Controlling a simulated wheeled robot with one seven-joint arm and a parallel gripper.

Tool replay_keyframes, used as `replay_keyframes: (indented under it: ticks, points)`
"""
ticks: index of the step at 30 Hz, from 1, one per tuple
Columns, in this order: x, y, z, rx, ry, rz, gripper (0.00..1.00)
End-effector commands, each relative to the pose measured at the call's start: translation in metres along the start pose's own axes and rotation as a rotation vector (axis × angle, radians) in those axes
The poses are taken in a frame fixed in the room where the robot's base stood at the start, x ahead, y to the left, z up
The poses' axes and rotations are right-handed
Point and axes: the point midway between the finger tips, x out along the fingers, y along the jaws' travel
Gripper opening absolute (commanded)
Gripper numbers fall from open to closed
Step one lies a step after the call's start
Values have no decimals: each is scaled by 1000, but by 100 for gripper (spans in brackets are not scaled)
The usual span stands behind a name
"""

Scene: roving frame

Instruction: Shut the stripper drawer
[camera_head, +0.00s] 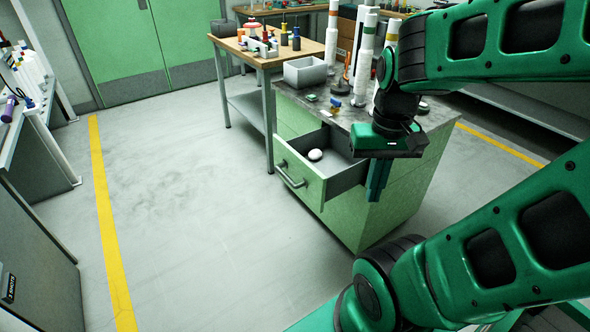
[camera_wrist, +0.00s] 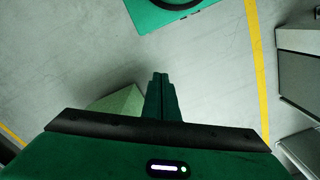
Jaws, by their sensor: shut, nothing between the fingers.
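The drawer (camera_head: 306,187) is pulled out from the top of a light green cabinet (camera_head: 400,205) and has a grey bar handle (camera_head: 291,176) on its front. A white rounded object (camera_head: 315,154) lies inside it. My gripper (camera_head: 374,196) points down at the right side of the open drawer, in front of the cabinet's side in the head view; I cannot tell whether it touches. Its fingers are together and empty, and they also show in the wrist view (camera_wrist: 161,76). A green cabinet or drawer part (camera_wrist: 121,103) shows left of the fingers there.
The cabinet top holds a grey bin (camera_head: 305,72), tall white cylinders (camera_head: 364,58) and small items. A wooden-topped table (camera_head: 268,60) stands behind it. Open grey floor (camera_head: 195,215) lies left of the drawer, with a yellow line (camera_head: 108,225) further left.

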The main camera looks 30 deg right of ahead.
Motion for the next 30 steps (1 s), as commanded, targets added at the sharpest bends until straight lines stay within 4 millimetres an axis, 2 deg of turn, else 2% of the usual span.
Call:
replay_keyframes:
  ticks: [4,6,8,10,14,20,26,30]
  points:
    - [0,0,0,0,0,0,0]
    - [-4,5,8,-2,13,-3,0]
    - [-3,6,3,-2,20,6,0]
    - [-1,3,-10,-7,32,27,0]
    - [9,-4,-49,-23,79,89,0]
    - [33,-28,-122,-82,186,196,0]
    - [64,-67,-186,-173,302,279,0]
    - [91,-102,-225,-254,386,318,0]
